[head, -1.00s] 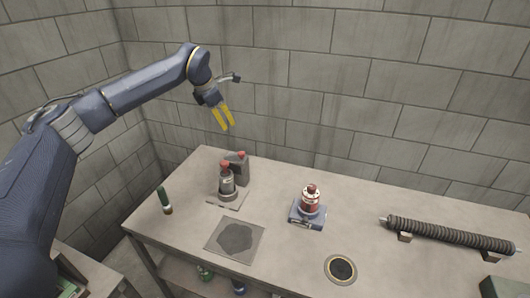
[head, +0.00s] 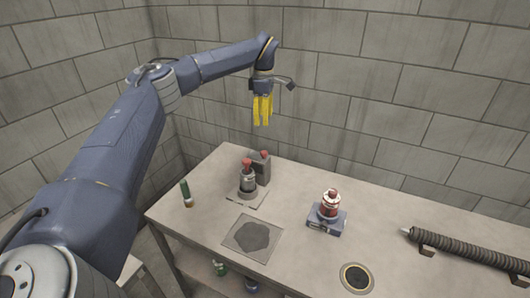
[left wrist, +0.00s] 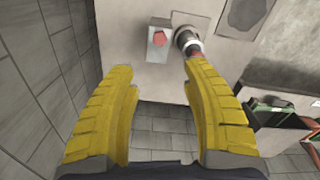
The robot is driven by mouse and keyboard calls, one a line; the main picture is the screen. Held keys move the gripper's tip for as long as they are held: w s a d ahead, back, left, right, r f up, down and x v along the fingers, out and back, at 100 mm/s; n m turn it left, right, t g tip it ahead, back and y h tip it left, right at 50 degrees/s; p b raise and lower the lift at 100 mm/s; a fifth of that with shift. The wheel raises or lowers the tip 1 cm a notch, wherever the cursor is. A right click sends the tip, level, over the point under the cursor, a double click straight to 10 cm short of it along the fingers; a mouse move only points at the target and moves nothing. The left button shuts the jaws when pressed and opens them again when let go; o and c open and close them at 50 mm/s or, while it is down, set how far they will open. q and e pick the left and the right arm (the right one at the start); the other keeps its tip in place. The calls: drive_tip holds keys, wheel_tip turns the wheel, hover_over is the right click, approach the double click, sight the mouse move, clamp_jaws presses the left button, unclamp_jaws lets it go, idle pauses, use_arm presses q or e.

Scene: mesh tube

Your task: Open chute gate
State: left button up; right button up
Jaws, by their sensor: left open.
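No part is clearly marked as the chute gate; I cannot tell which one it is. Candidates at the table's left end are a dark cylinder with a red knob (head: 248,182) and a grey box with a red top (head: 263,168). Both show in the left wrist view, the cylinder (left wrist: 187,39) partly behind the right finger and the box (left wrist: 157,47) with its red part facing me. My left gripper (head: 262,123), with yellow fingers, is open and empty, above and apart from them, pointing down. The right gripper is not in view.
A square plate with a dark patch (head: 253,237), a red-and-white device on a blue-grey base (head: 328,213), a round dark port (head: 357,278) and a ribbed tube (head: 470,247) are on the table. A small green cylinder (head: 186,194) stands left. Block walls stand behind.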

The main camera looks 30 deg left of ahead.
sight(264, 152)
use_arm(q)
wheel_tip(264, 152, down, 15)
idle(0.5)
clamp_jaws()
idle(0.5)
